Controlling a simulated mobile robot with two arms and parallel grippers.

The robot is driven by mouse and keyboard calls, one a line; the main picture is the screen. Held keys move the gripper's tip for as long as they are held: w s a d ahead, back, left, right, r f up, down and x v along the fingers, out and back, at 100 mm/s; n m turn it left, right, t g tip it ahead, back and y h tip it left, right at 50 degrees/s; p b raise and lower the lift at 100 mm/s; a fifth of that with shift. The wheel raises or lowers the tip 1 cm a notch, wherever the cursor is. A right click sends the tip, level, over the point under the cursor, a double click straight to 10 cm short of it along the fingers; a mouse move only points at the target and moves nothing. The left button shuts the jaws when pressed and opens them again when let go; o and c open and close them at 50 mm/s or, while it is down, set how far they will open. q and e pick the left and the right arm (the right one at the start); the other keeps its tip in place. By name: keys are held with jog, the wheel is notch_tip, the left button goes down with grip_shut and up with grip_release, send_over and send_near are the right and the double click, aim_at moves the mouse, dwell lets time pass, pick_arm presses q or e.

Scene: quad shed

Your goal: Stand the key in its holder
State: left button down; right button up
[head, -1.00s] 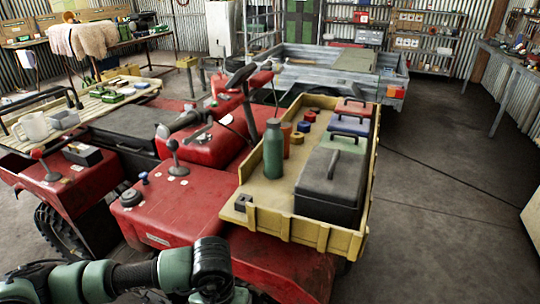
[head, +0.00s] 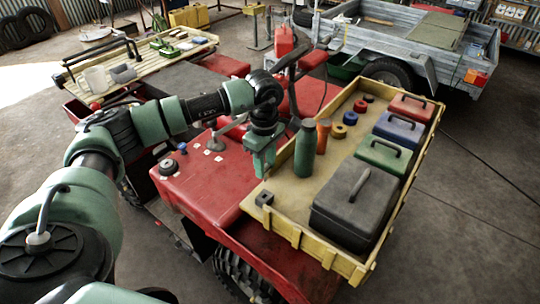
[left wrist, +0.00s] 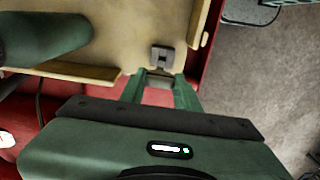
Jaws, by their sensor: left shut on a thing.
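My left gripper (head: 262,170) points down over the near left side of the yellow cargo tray (head: 285,190). In the left wrist view its two green fingers (left wrist: 158,88) are shut on a small grey piece, the key (left wrist: 156,76), which is mostly hidden between them. A small dark slotted block, the holder (head: 264,198), sits in the tray's near left corner. In the left wrist view the holder (left wrist: 162,56) shows just beyond the fingertips. I cannot tell whether the key touches it. My right gripper is not in view.
A green bottle (head: 305,152) stands close to the right of my left gripper, with an orange cylinder (head: 323,136) behind it. A black toolbox (head: 354,208) fills the tray's near right. Green (head: 381,155), blue (head: 398,129) and red (head: 412,107) cases line its right side.

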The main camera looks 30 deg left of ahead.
pick_arm(q)
jog(key=shift+s+a+f, duration=0.1)
jog(key=shift+s+f, duration=0.2)
jog(key=shift+f, duration=0.05)
jog(key=shift+s+f+b, duration=0.1)
jog(key=shift+f+b, duration=0.2)
jog(key=shift+b, duration=0.1)
jog(key=shift+f, duration=0.4)
jog(key=shift+f+b, duration=0.7)
jog(key=shift+f, duration=0.2)
jog(key=shift+f+b, duration=0.45)
jog(key=shift+f, duration=0.45)
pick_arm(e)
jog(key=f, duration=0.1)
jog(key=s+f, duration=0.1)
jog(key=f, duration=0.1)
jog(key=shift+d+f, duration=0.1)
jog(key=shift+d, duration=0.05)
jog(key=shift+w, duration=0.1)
pick_arm(q)
jog(key=shift+f, duration=0.2)
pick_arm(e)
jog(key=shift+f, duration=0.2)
